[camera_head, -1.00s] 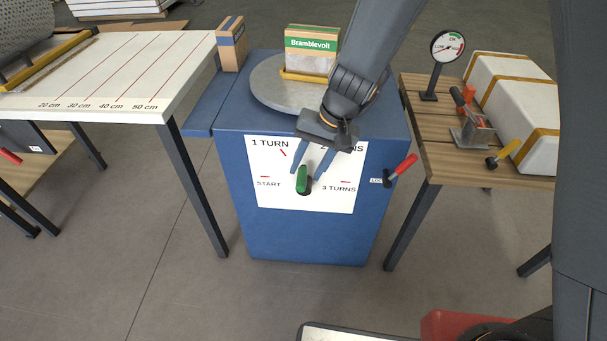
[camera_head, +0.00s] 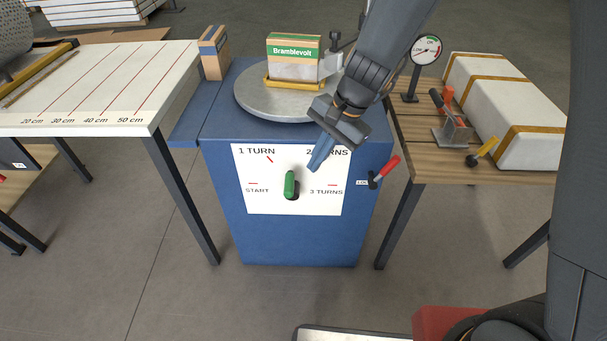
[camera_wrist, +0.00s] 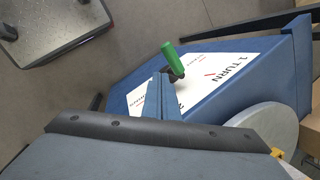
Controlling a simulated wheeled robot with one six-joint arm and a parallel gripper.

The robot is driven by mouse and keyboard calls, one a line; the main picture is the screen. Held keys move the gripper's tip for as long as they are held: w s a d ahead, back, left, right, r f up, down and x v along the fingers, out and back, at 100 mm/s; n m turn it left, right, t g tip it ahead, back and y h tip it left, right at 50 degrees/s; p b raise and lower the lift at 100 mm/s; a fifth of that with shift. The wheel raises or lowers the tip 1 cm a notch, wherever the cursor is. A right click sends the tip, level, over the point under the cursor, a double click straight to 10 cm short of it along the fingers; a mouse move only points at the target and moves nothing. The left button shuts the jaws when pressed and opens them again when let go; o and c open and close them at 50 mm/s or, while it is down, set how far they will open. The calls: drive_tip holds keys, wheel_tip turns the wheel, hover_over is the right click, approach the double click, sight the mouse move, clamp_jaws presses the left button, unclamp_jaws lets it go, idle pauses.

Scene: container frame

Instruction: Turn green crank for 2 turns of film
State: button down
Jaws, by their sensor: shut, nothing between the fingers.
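The green crank (camera_head: 289,184) sticks out from the white dial panel (camera_head: 262,203) on the front of the blue machine (camera_head: 300,238). Its dark hub sits just below the handle, between the START and 3 TURNS labels. The crank also shows in the wrist view (camera_wrist: 170,54). My gripper (camera_head: 314,167) is shut and empty, up and to the right of the crank, in front of the panel near the partly covered 2 TURNS label. In the wrist view its fingers (camera_wrist: 160,82) are together, pointing toward the crank, apparently apart from it.
A red-handled lever (camera_head: 385,172) is on the machine's right side. A turntable (camera_head: 255,103) on top carries a Bramblevolt box (camera_head: 293,58). A wooden table (camera_head: 470,163) with a gauge (camera_head: 426,50) stands right; a marked white table (camera_head: 90,90) stands left.

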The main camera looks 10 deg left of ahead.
sight(291, 191)
drive_tip(key=d+r+m+p, duration=0.1)
drive_tip(key=d+m, duration=0.4)
drive_tip(key=m, duration=0.5)
drive_tip(key=a+f, duration=0.7)
drive_tip(key=f, duration=0.1)
drive_tip(key=shift+s+a+y, duration=0.25)
drive_tip(key=shift+a+y, duration=0.05)
drive_tip(key=shift+a, duration=0.1)
drive_tip(key=shift+r+p, duration=0.2)
drive_tip(key=shift+p, duration=0.3)
